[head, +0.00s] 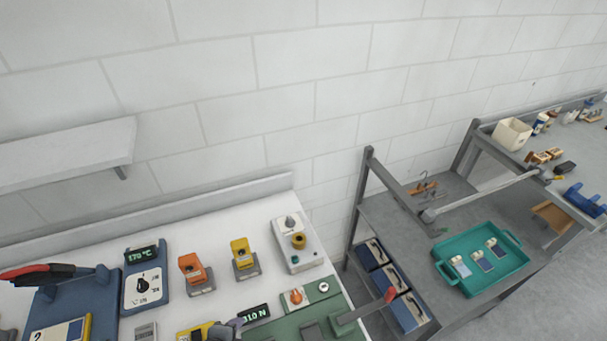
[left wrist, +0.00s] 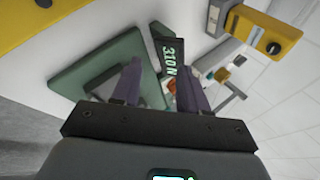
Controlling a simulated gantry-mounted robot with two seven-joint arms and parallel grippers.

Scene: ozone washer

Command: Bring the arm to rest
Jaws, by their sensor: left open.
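My left gripper (left wrist: 159,80) shows in the left wrist view with its two dark purple-grey fingers apart and nothing seen held between them. The green machine (left wrist: 85,72) with a small lit display (left wrist: 169,60) lies beyond the fingers, and the display partly shows in the gap. In the head view a dark part at the bottom edge, left of the display (head: 254,314), looks like the tip of my left gripper (head: 226,329); the rest is cut off. I cannot tell whether it touches the machine. My right gripper is in neither view.
The green machine has a red-ended lever (head: 368,307). Orange (head: 195,272) and yellow (head: 243,258) devices, a knobbed box (head: 297,245) and a blue temperature unit (head: 145,275) stand on the white bench. A grey rack at right holds a teal tray (head: 452,276). A shelf (head: 70,155) juts from the wall.

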